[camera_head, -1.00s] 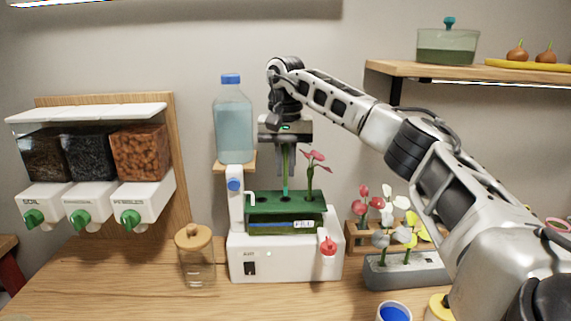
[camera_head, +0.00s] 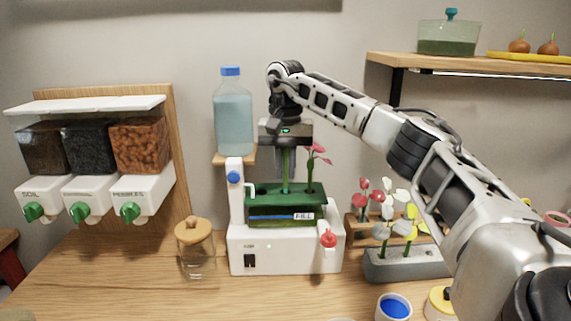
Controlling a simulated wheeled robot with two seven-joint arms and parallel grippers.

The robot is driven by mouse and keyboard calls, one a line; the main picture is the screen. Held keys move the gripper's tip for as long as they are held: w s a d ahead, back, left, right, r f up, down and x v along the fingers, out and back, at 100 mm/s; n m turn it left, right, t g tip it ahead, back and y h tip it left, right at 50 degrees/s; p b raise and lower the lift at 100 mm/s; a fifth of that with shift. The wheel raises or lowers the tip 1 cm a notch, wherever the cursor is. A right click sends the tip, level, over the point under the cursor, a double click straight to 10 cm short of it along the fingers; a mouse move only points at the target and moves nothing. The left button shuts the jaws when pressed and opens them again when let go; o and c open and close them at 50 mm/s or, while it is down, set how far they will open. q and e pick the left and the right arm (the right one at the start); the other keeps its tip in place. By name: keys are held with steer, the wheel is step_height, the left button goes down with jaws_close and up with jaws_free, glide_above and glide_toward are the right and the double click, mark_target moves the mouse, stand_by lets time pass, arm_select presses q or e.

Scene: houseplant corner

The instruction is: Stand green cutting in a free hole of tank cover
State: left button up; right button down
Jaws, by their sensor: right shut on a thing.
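My right gripper (camera_head: 285,150) is above the tank, shut on the green cutting (camera_head: 285,172), whose thin upright stem hangs straight down. The stem's lower end meets the dark green tank cover (camera_head: 262,198) at a hole left of the pink flower; its tip no longer shows and appears to be in the hole. A pink flower (camera_head: 317,153) stands in another hole, to the right of the cutting. The cover sits on the white tank base (camera_head: 290,252). The top of the cutting is hidden by my gripper. My left gripper is not in view.
A blue-capped water bottle (camera_head: 233,120) stands close left of my gripper. A corked glass jar (camera_head: 195,250) is left of the tank. A grey flower holder (camera_head: 400,265) and an open blue cup (camera_head: 393,308) are at right. Dispensers (camera_head: 88,150) hang at left.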

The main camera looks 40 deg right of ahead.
steer(key=shift+f+b, duration=0.3)
steer(key=shift+f, duration=0.9)
steer(key=c, duration=0.9)
jaws_free()
steer(key=shift+c, duration=0.2)
steer(key=shift+r+p, duration=0.65)
steer(key=shift+r, duration=2.9)
